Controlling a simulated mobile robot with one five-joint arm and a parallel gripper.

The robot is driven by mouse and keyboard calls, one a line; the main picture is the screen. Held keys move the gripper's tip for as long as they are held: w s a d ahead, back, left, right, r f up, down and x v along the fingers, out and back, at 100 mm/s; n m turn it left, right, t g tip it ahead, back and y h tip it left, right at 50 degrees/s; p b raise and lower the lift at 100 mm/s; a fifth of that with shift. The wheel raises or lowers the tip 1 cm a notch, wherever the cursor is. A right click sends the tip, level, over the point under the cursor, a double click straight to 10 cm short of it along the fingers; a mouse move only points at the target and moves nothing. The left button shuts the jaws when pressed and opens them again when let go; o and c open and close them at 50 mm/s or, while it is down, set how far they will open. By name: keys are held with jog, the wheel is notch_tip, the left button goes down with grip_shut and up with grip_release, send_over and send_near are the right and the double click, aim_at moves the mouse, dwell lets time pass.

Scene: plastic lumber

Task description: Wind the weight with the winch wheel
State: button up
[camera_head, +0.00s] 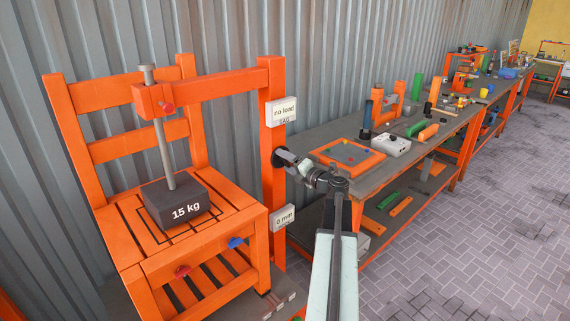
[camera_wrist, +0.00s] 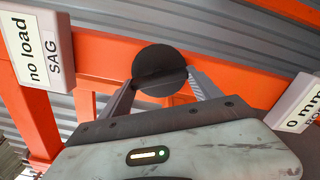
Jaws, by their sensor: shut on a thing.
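The weight (camera_head: 167,192), a dark block marked 15 kg, rests on the slatted seat of an orange chair (camera_head: 120,237). A grey rod (camera_head: 163,140) rises from it through the end of an orange beam. The winch wheel (camera_wrist: 160,62), a round black disc, sits on the orange upright; in the head view its edge (camera_head: 279,155) shows partly behind my gripper (camera_head: 291,160). In the wrist view my gripper (camera_wrist: 163,75) has one finger on each side of the wheel and is shut on it. The wheel's far side is hidden.
Signs on the upright read "no load" (camera_head: 282,111) and "0 mm" (camera_head: 283,217). A red knob (camera_head: 167,108) is on the beam. A grey workbench (camera_head: 320,133) with orange parts and a white box (camera_head: 391,145) runs off right. The paved floor (camera_head: 475,210) is clear.

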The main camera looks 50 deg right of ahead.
jog(key=shift+r+m, duration=0.1)
jog(key=shift+m, duration=1.4)
jog(key=o, duration=1.4)
jog(key=shift+s, duration=0.1)
jog(key=s, duration=0.7)
jog(key=shift+s+a, duration=0.3)
jog(key=shift+c, duration=0.4)
